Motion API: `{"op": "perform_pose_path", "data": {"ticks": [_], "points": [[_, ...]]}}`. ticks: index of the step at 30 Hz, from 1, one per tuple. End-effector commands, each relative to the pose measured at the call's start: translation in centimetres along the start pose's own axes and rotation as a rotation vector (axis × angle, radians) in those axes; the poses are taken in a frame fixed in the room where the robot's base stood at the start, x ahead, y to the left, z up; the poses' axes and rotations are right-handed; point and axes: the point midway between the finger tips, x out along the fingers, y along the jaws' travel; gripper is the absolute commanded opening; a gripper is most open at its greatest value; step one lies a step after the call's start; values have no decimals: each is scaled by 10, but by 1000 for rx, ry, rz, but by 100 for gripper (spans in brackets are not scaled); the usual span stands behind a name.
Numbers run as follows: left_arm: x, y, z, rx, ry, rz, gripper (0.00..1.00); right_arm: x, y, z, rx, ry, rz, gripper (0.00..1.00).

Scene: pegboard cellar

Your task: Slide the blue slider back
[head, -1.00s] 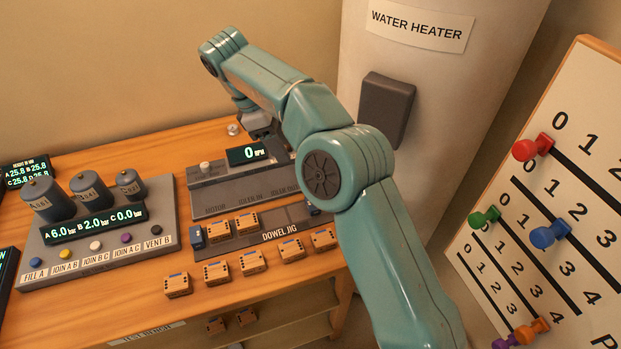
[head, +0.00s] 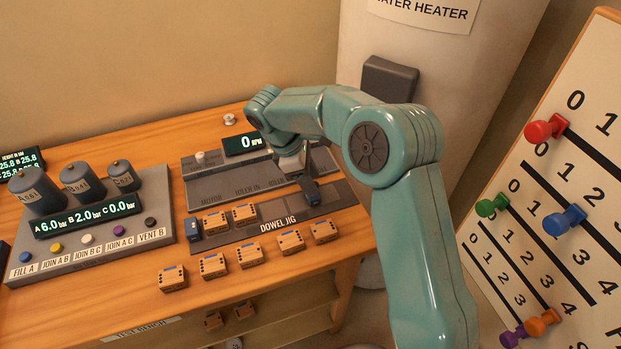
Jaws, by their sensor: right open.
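A blue slider knob (head: 563,219) sits in a numbered slot on the white panel at the right, between the rows with red and green knobs. The dowel jig (head: 236,248) on the bench has a blue end block (head: 195,229) at its left. A dark blue piece (head: 309,192) stands at its right part. My right gripper (head: 301,174) is open, pointing down just over or beside that dark blue piece; I cannot tell whether they touch. The wrist partly hides its fingers. My right gripper is well away from the knob on the panel. My left gripper is out of view.
Wooden blocks (head: 248,254) lie in and in front of the jig. A motor rig with an rpm display (head: 245,144) stands behind it. Tanks on a grey console (head: 100,253) stand at the left. The water heater (head: 440,60) rises behind my right arm.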

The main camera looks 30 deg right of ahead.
Motion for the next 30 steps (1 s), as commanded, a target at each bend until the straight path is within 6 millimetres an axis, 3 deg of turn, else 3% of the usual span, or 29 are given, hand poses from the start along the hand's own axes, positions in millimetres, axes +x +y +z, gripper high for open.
{"op": "perform_pose_path", "data": {"ticks": [10, 11, 15, 30], "points": [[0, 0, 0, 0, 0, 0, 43, 6, 1, 0, 0, 0, 0, 48], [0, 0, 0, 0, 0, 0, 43, 6, 1, 0, 0, 0, 0, 45], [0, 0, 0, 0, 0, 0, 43, 6, 1, -1, 0, 0, 0, 0], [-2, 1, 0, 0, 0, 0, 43, 6, 2, 1, 0, -1, 0, 0]]}}
